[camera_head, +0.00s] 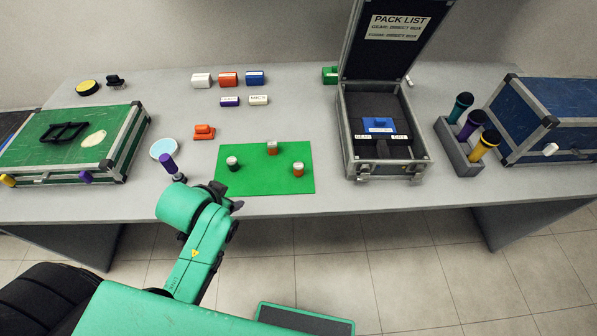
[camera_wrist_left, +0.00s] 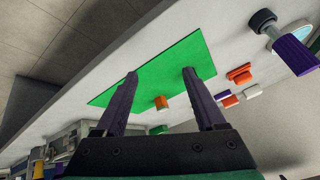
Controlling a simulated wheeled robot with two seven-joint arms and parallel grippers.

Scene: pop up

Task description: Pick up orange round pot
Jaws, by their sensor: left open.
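A green mat (camera_head: 250,184) lies near the front edge of the table. My left gripper (camera_head: 229,196) is at the mat's front left corner. In the wrist view its two fingers (camera_wrist_left: 161,74) are wide apart and empty. My right gripper is out of view.
An open case (camera_head: 350,165) stands right of the mat, beside a grey holder (camera_head: 455,155) with several microphones. A green case (camera_head: 60,145) is at far left. Small blocks (camera_head: 229,79) lie behind.

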